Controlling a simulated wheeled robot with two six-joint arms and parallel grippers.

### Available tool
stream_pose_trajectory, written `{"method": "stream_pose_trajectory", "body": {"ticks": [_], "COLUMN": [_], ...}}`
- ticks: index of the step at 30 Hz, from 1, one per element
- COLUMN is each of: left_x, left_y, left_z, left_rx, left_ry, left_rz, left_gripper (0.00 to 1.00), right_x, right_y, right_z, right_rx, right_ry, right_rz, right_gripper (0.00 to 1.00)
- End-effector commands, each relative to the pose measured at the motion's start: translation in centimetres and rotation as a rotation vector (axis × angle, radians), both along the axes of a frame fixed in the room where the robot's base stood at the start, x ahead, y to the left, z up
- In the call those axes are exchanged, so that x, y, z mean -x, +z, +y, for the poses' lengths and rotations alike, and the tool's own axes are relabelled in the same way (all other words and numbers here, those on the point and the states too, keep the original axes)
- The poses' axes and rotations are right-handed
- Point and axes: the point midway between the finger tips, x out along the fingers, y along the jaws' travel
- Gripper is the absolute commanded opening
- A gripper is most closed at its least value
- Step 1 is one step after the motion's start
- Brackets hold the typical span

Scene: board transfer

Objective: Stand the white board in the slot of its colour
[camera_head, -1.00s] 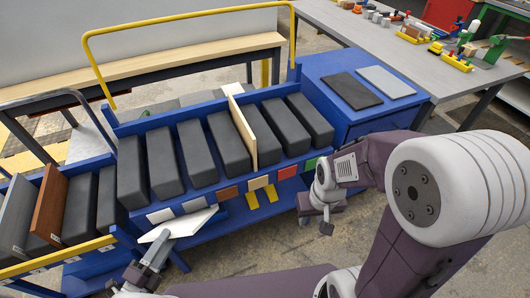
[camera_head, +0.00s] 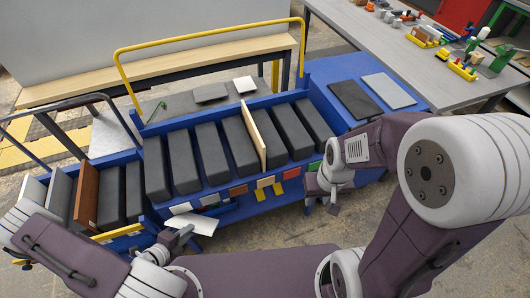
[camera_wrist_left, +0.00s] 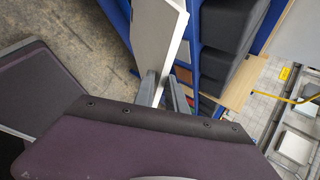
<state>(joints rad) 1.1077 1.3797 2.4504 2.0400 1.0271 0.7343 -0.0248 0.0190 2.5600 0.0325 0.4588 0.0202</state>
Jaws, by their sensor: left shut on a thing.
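The white board (camera_head: 195,224) is in my left gripper (camera_head: 180,238), below the front edge of the blue rack (camera_head: 150,210). In the left wrist view the board (camera_wrist_left: 158,40) rises tilted between the two fingers (camera_wrist_left: 163,92), beside dark blocks. The rack holds a row of dark grey blocks (camera_head: 212,150) with narrow slots between them. Colour tags run along its front; the white-looking tag (camera_head: 181,208) is near the left end, a pale tag (camera_head: 210,200) beside it. My right gripper (camera_head: 334,208) hangs in front of the rack's right end; its finger gap is unclear.
A beige board (camera_head: 255,138) stands in the rack. A second rack at left holds white (camera_head: 31,190), grey (camera_head: 58,194) and brown (camera_head: 86,194) boards. A yellow rail (camera_head: 122,75) arches behind. Dark (camera_head: 354,98) and grey (camera_head: 388,91) panels lie on the blue top at right.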

Motion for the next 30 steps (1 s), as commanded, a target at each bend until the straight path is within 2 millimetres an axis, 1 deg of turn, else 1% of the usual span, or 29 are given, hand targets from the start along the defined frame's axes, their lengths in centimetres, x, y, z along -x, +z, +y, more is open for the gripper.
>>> {"method": "stream_pose_trajectory", "body": {"ticks": [1, 6, 9, 16, 17, 18, 23, 27, 30], "left_x": [-0.1, -0.2, -0.2, -0.3, -0.3, -0.5, -0.7, -0.6, -0.4], "left_y": [1.2, 1.2, 0.9, 0.5, -0.2, -1.0, -1.0, -1.0, -0.8], "left_z": [-0.2, -0.2, -0.2, -0.1, 0.0, 0.2, 0.3, 0.2, 0.1], "left_rx": [-0.026, -0.126, -0.18, -0.288, -0.295, -0.296, -0.311, -0.326, -0.335], "left_ry": [-0.011, -0.012, -0.012, -0.006, -0.002, 0.0, 0.0, 0.001, 0.002], "left_rz": [0.043, 0.216, 0.311, 0.51, 0.526, 0.53, 0.56, 0.589, 0.606], "left_gripper": [0.0, 0.0, 0.0, 0.0, 0.0, 0.0, 0.0, 0.0, 0.0], "right_x": [0.0, 0.0, 0.0, 0.0, 0.0, 0.0, 0.0, 0.0, 0.0], "right_y": [2.0, 4.9, 6.0, 7.6, 6.7, 5.0, 2.1, -0.3, -1.8], "right_z": [0.0, 0.0, 0.0, 0.0, 0.0, 0.0, 0.0, 0.0, 0.0], "right_rx": [0.0, 0.0, 0.0, 0.0, 0.0, 0.0, 0.0, 0.0, 0.0], "right_ry": [0.0, 0.0, 0.0, 0.0, 0.0, 0.0, 0.0, 0.0, 0.0], "right_rz": [0.0, 0.0, 0.0, 0.0, -0.001, -0.001, 0.001, 0.0, 0.0], "right_gripper": [0.36, 0.36, 0.36, 0.36, 0.36, 0.36, 0.36, 0.36, 0.36]}}
